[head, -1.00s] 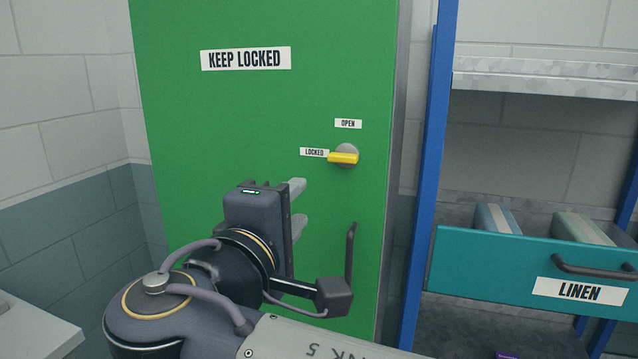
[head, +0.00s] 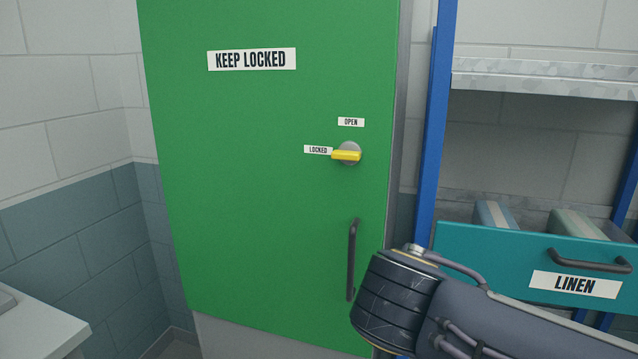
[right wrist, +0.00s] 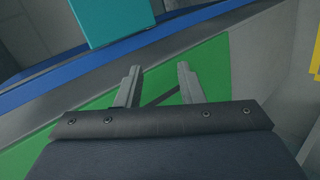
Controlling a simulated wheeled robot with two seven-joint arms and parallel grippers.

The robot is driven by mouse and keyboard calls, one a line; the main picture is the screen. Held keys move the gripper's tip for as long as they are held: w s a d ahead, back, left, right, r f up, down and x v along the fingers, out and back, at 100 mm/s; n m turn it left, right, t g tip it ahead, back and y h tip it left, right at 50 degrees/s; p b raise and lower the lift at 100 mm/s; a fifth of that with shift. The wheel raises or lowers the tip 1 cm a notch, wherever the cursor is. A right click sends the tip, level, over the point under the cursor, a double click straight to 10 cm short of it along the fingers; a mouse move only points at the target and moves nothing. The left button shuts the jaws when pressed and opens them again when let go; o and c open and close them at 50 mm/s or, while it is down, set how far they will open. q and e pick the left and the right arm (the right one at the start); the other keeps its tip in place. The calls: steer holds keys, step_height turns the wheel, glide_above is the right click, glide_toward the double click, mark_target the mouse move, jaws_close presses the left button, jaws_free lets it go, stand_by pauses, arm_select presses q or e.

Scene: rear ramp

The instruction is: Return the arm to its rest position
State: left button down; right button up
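My right arm (head: 395,300) comes in from the lower right of the head view, in front of the lower right part of the green door (head: 250,200). Its gripper is outside the head view. In the right wrist view the right gripper (right wrist: 158,86) shows two fingers apart with nothing between them. The green door, labelled KEEP LOCKED, looks closed. Its yellow latch (head: 346,155) lies sideways, pointing at the LOCKED label (head: 318,150). My left gripper is not in view.
A blue-framed shelf (head: 432,130) stands right of the door. Its teal LINEN drawer (head: 480,265) holds folded linen and is close to my right arm. A white surface (head: 40,325) is at the lower left. Brick walls (head: 70,120) close off the left side.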

steer(key=s+d+f+m+g+y, duration=0.2)
steer(key=s+d+f+m+g, duration=0.15)
steer(key=s+d+f, duration=0.4)
steer(key=s+f+m+y, duration=0.6)
steer(key=s+f+m, duration=0.3)
steer(key=s+f, duration=0.2)
steer(key=shift+s+a+f+m+g, duration=0.2)
steer(key=shift+s+f+m+g, duration=0.05)
steer(key=shift+f+m+g, duration=0.1)
